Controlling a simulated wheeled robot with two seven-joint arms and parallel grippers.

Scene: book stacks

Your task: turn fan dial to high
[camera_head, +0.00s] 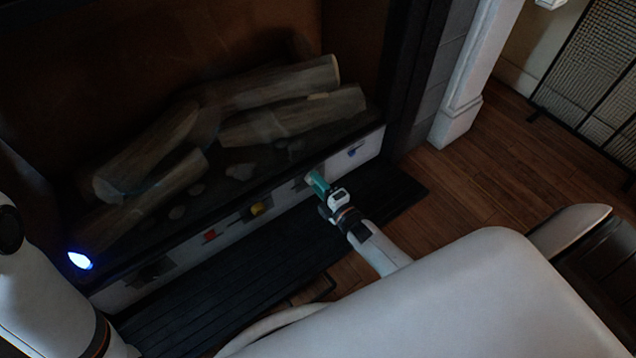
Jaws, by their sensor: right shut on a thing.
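A white control panel (283,202) runs along the front of the fireplace. It carries a red dial (210,235), a yellow dial (257,209) and a blue dial (352,152); I cannot read any labels. My right gripper (314,179), with teal fingers, is at the panel between the yellow and blue dials. It is shut on a small part there, likely a dial, which the fingers hide. I cannot tell its setting or which dial is the fan dial. My left arm is at the left edge; its gripper is not in view.
Logs (290,116) lie in the dark fireplace above the panel. A black slatted mat (240,290) lies on the wooden floor (470,185) below it. A white pillar (460,115) stands to the right, with a dark mesh screen (590,75) beyond. A bright blue light (80,260) glows at the left.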

